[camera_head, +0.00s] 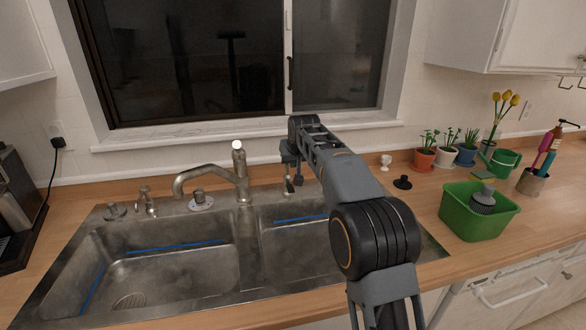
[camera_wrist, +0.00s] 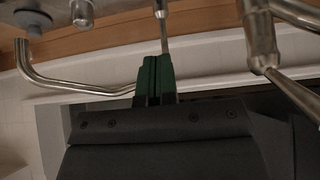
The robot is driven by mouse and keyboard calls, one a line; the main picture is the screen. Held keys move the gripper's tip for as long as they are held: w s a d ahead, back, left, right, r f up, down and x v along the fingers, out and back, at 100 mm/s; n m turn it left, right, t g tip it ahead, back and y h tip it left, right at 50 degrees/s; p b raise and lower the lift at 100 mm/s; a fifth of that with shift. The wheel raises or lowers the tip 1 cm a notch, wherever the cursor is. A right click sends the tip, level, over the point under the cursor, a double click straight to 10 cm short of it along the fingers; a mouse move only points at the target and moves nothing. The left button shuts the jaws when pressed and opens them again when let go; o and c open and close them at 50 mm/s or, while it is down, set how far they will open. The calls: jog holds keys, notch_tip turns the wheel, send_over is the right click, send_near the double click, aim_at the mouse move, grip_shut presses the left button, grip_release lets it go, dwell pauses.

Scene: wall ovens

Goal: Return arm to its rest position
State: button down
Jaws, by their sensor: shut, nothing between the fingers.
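My arm reaches out over the right basin of the steel sink (camera_head: 160,311) toward the window. My gripper shows in the wrist view (camera_wrist: 155,66), with its green fingers together and nothing between them. In the head view, the end of my arm is near the back rim of the sink, right of the faucet (camera_head: 240,178). The fingers are hard to make out there. A slim metal fixture (camera_head: 289,187) stands close by. In the wrist view, a thin metal rod (camera_wrist: 163,30) appears just beyond the fingertips; I cannot tell whether they touch.
A window (camera_head: 200,60) with a sill (camera_head: 190,136) is behind the sink. To the right are a green tub (camera_head: 463,215), a black stopper (camera_head: 402,182), a white cup (camera_head: 386,161) and several potted plants (camera_head: 425,158). A coffee machine (camera_head: 15,200) stands at the left.

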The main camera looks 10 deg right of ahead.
jog(key=shift+s+r, duration=0.15)
jog(key=shift+r, duration=0.1)
jog(key=s+d+f+g, duration=0.1)
jog(key=s+f+g, duration=0.2)
jog(key=s+f, duration=0.5)
jog(key=s+d+f, duration=0.1)
jog(key=s+d, duration=0.1)
jog(key=s, duration=1.3)
jog(key=s+d+f+g+p, duration=0.1)
jog(key=s+d, duration=0.1)
jog(key=s, duration=1.3)
jog(key=shift+f+m, duration=0.35)
jog(key=shift+m, duration=0.05)
jog(key=shift+s, duration=0.1)
